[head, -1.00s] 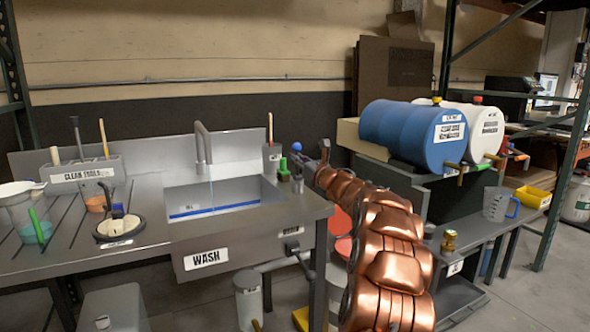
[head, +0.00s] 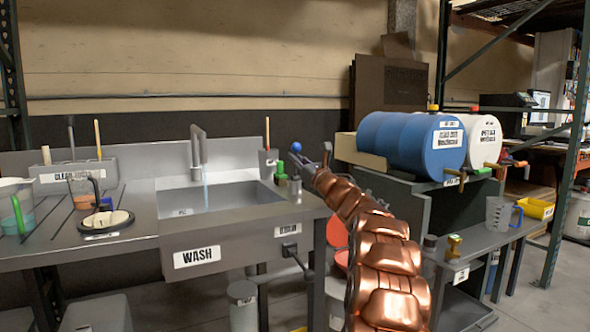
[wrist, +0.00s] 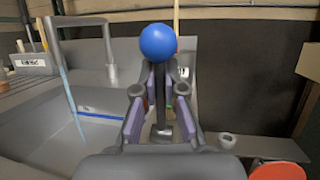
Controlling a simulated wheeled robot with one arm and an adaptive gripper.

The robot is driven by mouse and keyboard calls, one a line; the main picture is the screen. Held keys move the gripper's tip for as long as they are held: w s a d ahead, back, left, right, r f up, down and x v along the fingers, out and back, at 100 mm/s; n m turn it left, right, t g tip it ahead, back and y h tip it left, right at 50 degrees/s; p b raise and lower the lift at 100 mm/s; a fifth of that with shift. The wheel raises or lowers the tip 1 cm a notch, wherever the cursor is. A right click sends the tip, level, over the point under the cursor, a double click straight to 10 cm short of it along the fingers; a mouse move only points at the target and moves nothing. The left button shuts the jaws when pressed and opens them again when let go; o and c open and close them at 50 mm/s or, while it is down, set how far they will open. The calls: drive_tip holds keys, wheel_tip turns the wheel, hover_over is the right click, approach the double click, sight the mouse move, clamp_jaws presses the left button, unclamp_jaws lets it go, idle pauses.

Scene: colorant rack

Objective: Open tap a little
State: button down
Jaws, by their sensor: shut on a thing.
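The tap (head: 197,150) is a grey bent spout over the sink (head: 222,197). A thin bluish water stream (head: 206,185) falls from it and also shows in the wrist view (wrist: 69,90). A tap lever (wrist: 160,108) with a blue ball knob (wrist: 158,43) stands in front of my gripper (wrist: 160,88). My gripper is shut on the lever below the knob, one finger on each side. In the head view the blue knob (head: 296,147) shows just beyond my gripper (head: 312,165), at the sink's right end; the fingers are small there.
Green-topped items (head: 280,172) stand close left of my gripper on the counter. Left of the sink are beakers, a round black-rimmed dish (head: 108,221) and a clean tools box (head: 60,177). Blue (head: 420,143) and white drums lie on a rack at right.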

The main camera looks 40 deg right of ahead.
idle(0.3)
drive_tip(key=c, duration=1.2)
unclamp_jaws()
drive_tip(key=shift+s, duration=0.15)
drive_tip(key=shift+s+f, duration=0.15)
drive_tip(key=shift+s, duration=0.35)
drive_tip(key=shift+v, duration=5.45)
drive_tip(key=shift+w, duration=0.1)
